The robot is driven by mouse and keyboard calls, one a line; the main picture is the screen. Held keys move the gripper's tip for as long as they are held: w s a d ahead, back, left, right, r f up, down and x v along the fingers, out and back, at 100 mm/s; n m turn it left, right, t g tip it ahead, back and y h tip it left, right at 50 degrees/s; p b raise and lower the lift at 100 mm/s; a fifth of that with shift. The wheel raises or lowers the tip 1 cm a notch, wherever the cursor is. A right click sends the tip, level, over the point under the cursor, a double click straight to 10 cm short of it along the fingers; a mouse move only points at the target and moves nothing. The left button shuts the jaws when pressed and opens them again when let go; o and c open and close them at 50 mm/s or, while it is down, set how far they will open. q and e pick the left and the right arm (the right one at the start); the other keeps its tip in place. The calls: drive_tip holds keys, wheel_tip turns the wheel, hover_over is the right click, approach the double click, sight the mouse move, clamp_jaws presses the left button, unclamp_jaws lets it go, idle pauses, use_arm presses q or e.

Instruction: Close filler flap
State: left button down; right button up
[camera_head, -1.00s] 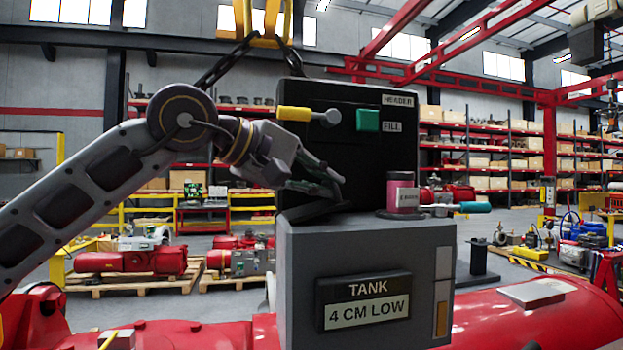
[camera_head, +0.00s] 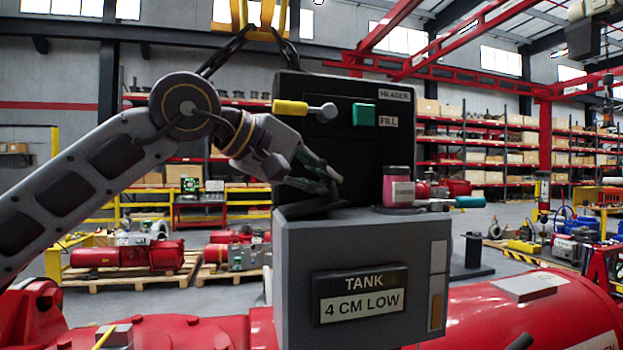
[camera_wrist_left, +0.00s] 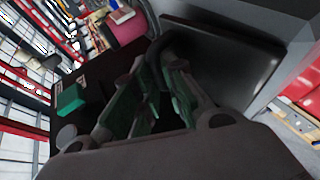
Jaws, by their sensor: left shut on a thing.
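The grey tank (camera_head: 360,250) has a label reading "TANK 4 CM LOW" on its front. A dark filler flap (camera_head: 300,211) sits at the left of the tank top, below my left gripper (camera_head: 336,180). In the left wrist view the flap appears as a dark plate (camera_wrist_left: 228,62) with a dark curved part at its edge. My left gripper (camera_wrist_left: 160,70) has its fingers around this curved part and is shut on it. The fingers hide much of the grip. My right gripper is not in view.
A black header panel (camera_head: 345,150) rises behind the tank top, with a yellow-handled lever (camera_head: 291,107) and a green block (camera_head: 364,114). A pink canister (camera_head: 398,187) stands right of the flap. A teal-ended handle (camera_head: 470,202) sticks out to the right.

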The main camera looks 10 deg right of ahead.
use_arm(q)
drive_tip(key=c, duration=1.8)
unclamp_jaws()
drive_tip(key=shift+s+d+r, duration=0.2)
drive_tip(key=shift+s+d, duration=0.1)
drive_tip(key=shift+o, duration=1.4)
drive_tip(key=shift+w+d+f, duration=0.1)
drive_tip(key=shift+d, duration=0.35)
drive_tip(key=shift+a, duration=0.3)
drive_tip(key=shift+a+r, duration=0.4)
drive_tip(key=shift+a, duration=0.15)
drive_tip(key=v, duration=1)
drive_tip(key=shift+a, duration=0.25)
drive_tip(key=shift+f, duration=0.15)
